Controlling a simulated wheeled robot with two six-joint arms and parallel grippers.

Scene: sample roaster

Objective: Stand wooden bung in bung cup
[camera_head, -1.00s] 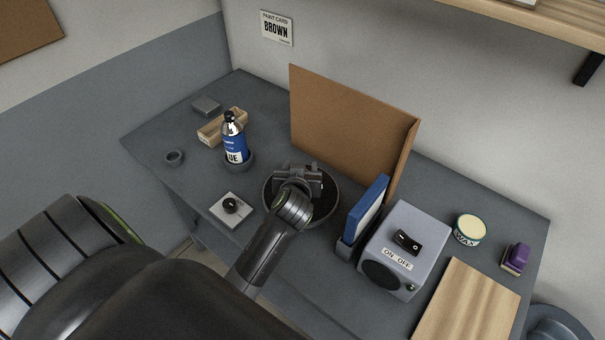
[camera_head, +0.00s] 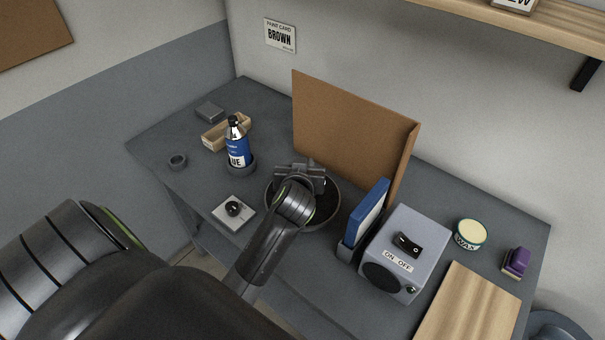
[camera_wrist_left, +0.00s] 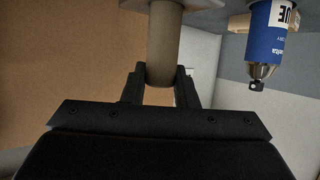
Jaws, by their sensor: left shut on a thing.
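My left gripper (camera_head: 300,175) is above the round dark tray, with its wrist hiding part of the tray. In the left wrist view its fingers (camera_wrist_left: 161,88) are shut on the wooden bung (camera_wrist_left: 164,45), a plain tan cylinder that reaches to the top of that picture. The bung is hidden in the head view. My right gripper is not in view.
Nearby are the round tray (camera_head: 331,215), a knob plate (camera_head: 222,212), a brown board (camera_head: 350,125), a blue panel (camera_head: 366,212) and a switch box (camera_head: 418,235).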

